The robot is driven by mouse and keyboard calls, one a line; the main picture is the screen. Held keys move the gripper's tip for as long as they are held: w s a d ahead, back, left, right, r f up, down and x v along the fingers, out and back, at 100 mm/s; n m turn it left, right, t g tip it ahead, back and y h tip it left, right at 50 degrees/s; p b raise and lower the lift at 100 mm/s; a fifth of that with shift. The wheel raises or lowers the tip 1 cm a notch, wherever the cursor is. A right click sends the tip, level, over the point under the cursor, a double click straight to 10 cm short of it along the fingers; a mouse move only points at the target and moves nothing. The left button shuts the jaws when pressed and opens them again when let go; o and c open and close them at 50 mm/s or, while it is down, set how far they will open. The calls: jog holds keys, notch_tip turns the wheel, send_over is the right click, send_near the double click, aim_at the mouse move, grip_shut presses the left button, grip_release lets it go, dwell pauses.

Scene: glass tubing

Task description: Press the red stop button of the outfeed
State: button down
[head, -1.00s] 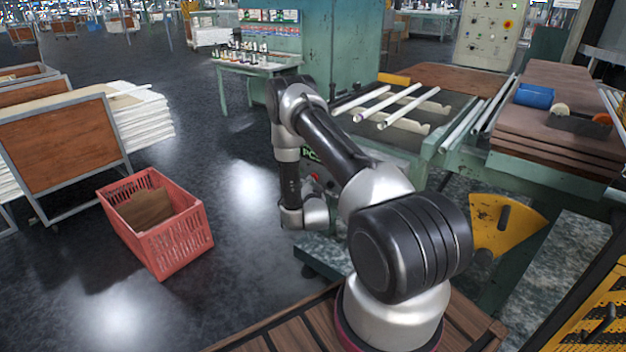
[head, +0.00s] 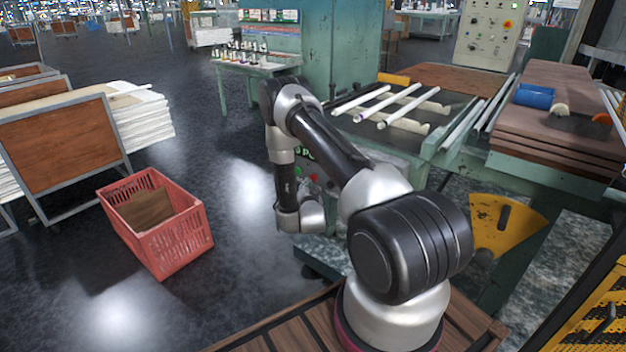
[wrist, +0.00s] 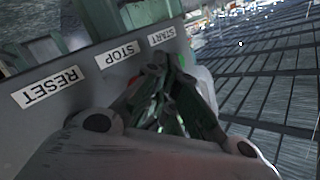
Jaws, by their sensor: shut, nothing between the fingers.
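The outfeed's button panel shows in the wrist view with upside-down labels START, STOP (wrist: 119,55) and RESET. A sliver of the red stop button (wrist: 132,86) shows beside my gripper, which hides most of it. My gripper (wrist: 166,72) is shut and empty, its tips close to the panel near the START and STOP labels. I cannot tell whether it touches. A bit of the green start button (wrist: 181,60) shows beyond the fingers. In the head view the red button (head: 314,181) is a small spot beside my forearm; my fingers are hidden there.
The outfeed table (head: 455,150) with white glass tubes (head: 400,105) stands above the panel. A red crate (head: 165,240) with cardboard sits on the floor at left. A yellow guard (head: 505,222) is at right. The floor between crate and panel is clear.

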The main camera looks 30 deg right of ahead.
jog(key=shift+a, duration=0.1)
jog(key=shift+s+a, duration=0.3)
jog(key=shift+a, duration=0.45)
jog(key=shift+s+a, duration=0.25)
jog(key=shift+a, duration=0.5)
jog(key=shift+s+a, duration=0.3)
jog(key=shift+a, duration=0.45)
